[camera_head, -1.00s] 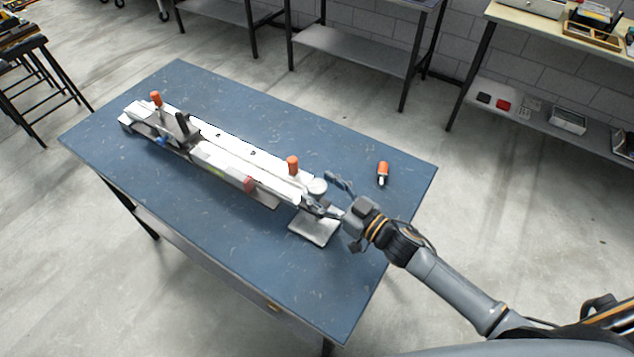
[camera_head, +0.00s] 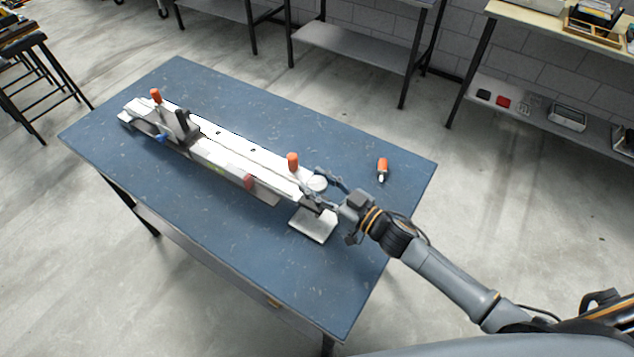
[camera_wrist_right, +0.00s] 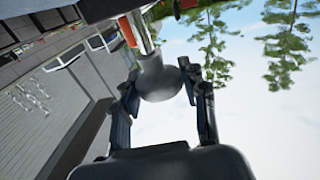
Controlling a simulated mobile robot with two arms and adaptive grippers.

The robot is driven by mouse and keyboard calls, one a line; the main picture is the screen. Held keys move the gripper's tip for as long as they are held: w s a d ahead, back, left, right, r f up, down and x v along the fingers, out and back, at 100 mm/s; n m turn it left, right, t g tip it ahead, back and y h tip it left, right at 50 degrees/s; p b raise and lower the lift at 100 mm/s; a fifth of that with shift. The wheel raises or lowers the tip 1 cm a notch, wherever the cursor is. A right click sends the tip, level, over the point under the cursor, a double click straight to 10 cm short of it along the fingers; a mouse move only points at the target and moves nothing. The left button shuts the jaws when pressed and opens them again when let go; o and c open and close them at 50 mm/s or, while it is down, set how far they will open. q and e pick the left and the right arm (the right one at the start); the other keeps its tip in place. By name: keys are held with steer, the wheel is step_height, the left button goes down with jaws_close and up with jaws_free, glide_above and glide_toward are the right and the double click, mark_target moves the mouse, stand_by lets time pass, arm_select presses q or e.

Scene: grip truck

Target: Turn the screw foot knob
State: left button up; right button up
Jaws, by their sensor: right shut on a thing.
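A long white metal fixture (camera_head: 228,157) with orange-handled clamps lies across the blue table. A round, light grey knob (camera_head: 317,183) sits at its right end. My right gripper (camera_head: 324,186) comes in from the right and has its fingers on either side of this knob. In the right wrist view the knob shows as a grey rounded disc (camera_wrist_right: 159,84) between the two dark fingers (camera_wrist_right: 162,98), which are shut on it. A flat metal plate (camera_head: 312,224) lies just in front of that end. My left gripper is not in view.
Other benches stand at the back, and a stool (camera_head: 38,80) stands at the far left.

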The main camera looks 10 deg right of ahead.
steer(key=shift+n+y, duration=0.3)
steer(key=shift+w+d+n+g+y, duration=0.1)
steer(key=shift+n+g+y, duration=0.4)
steer(key=shift+g+y, duration=0.25)
steer(key=shift+f+n+g+y+b, duration=0.1)
steer(key=shift+n+g+y+b, duration=0.5)
steer(key=shift+n+g, duration=0.3)
steer(key=n+g+y+b, duration=0.1)
steer(key=g+b, duration=0.1)
steer(key=n+g+y+b, duration=0.1)
steer(key=n+g+y, duration=0.1)
steer(key=g, duration=0.1)
steer(key=shift+n+b, duration=0.3)
steer(key=shift+b, duration=0.05)
steer(key=shift+n+g+b, duration=0.3)
steer(key=shift+g+b, duration=0.1)
steer(key=shift+g, duration=0.35)
steer(key=o, duration=1.1)
